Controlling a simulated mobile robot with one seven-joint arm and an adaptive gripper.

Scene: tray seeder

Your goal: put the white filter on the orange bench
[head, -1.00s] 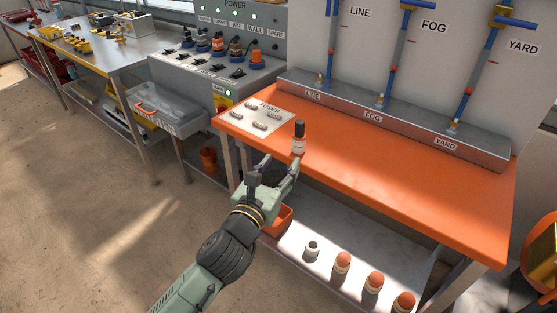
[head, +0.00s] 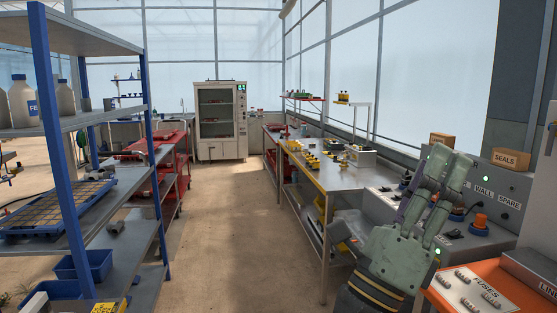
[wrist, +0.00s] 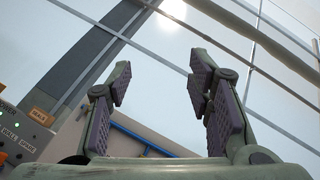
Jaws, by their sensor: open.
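The orange bench (head: 527,290) shows only as a corner at the lower right of the head view. I cannot make out a white filter in either current view. My gripper (head: 450,157) is raised, fingers pointing up, in front of the grey switch panel and left of the bench. In the wrist view my gripper (wrist: 160,78) is open, its two padded fingers well apart with nothing between them. My gripper hides part of the panel.
A white fuse card (head: 466,290) lies on the bench corner. A steel table (head: 335,178) with yellow parts runs along the right. A blue-post shelf rack (head: 92,145) stands at left. A white cabinet (head: 221,120) is at the back. The floor aisle (head: 225,235) between is clear.

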